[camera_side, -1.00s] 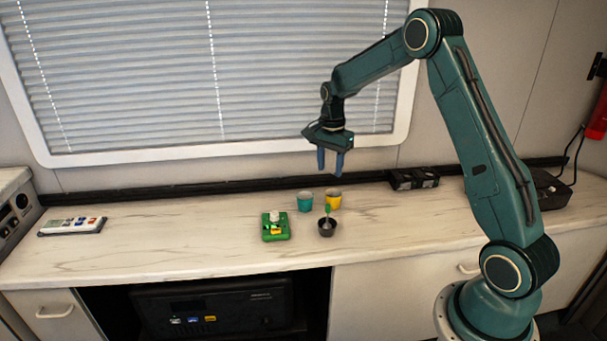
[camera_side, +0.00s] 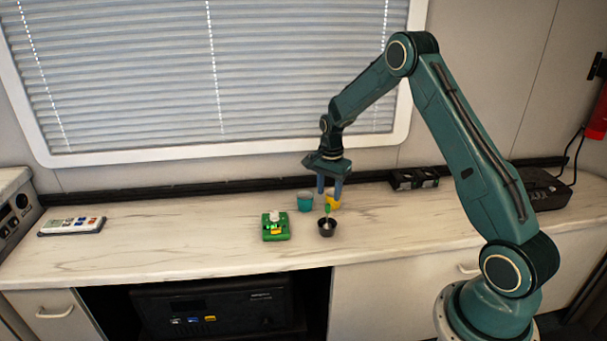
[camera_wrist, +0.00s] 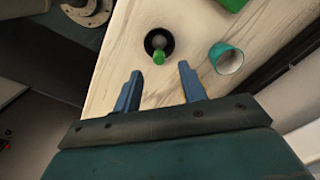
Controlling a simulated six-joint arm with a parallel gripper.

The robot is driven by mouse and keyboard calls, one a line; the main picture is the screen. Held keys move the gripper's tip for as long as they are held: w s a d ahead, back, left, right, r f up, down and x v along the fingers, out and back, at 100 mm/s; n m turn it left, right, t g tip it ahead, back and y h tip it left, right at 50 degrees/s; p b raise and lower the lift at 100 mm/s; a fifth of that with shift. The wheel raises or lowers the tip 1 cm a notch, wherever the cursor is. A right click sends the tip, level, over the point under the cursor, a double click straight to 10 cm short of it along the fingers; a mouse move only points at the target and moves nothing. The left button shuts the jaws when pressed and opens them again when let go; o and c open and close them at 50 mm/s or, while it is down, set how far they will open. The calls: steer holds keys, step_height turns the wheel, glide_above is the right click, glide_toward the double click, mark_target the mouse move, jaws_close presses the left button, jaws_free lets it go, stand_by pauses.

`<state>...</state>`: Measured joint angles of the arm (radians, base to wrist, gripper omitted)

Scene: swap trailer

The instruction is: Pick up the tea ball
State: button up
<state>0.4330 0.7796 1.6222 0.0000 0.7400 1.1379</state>
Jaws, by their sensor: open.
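The tea ball appears to be the small item with a green handle (camera_side: 327,210) standing in a small dark cup (camera_side: 326,230) on the counter. In the wrist view its green handle end (camera_wrist: 159,57) and a grey round part show over the dark cup (camera_wrist: 149,44). My gripper (camera_side: 329,194) is open and empty, pointing down, just above and behind the tea ball in the side view. In the wrist view the handle lies just beyond the gap between my fingertips (camera_wrist: 160,71). No contact shows.
A teal cup (camera_side: 305,203) and a yellow cup (camera_side: 334,204), partly covered by my fingers, stand behind the dark cup. A green device (camera_side: 275,229) lies to the left. A remote (camera_side: 71,226) lies far left. The counter between is clear.

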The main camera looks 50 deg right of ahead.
mark_target(328, 205)
steer(key=shift+f, duration=0.35)
steer(key=shift+f, duration=2.6)
jaws_close()
